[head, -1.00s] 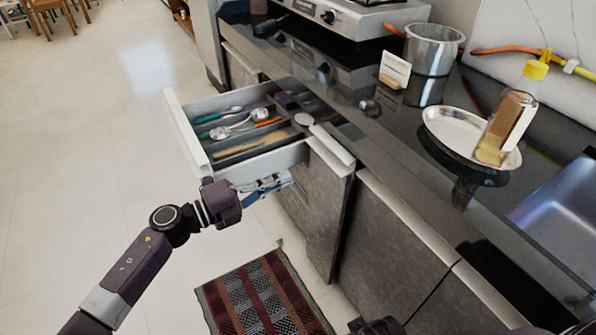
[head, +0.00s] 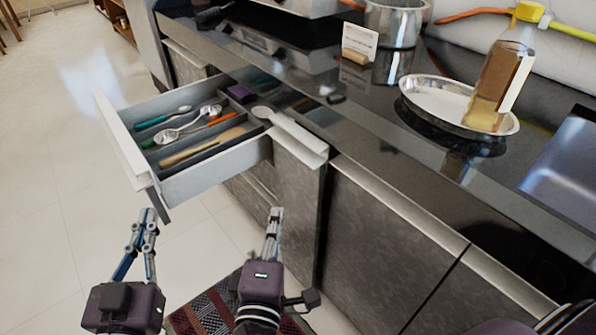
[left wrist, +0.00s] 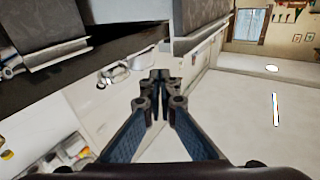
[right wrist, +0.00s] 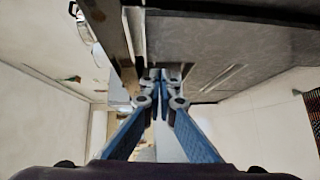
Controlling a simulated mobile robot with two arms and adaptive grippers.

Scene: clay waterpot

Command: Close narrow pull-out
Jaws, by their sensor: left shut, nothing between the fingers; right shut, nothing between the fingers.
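The narrow pull-out (head: 299,205) is a tall dark stone-patterned front with a pale handle strip (head: 300,146) on top, right of the open drawer in the head view. It seems to stand slightly proud of the cabinet front beside it. My right gripper (head: 275,212) is shut and empty. Its fingertips overlap the pull-out's left part in the head view; I cannot tell whether they touch. My left gripper (head: 148,213) is shut and empty, with its tips near the lower corner of the open drawer's front. Contact there is unclear.
The cutlery drawer (head: 125,145) stands open over the floor, with spoons and other utensils inside. The dark counter (head: 345,125) holds a pot (head: 393,22), a metal plate (head: 425,93) and an oil bottle (head: 497,75). A striped mat (head: 205,318) lies below.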

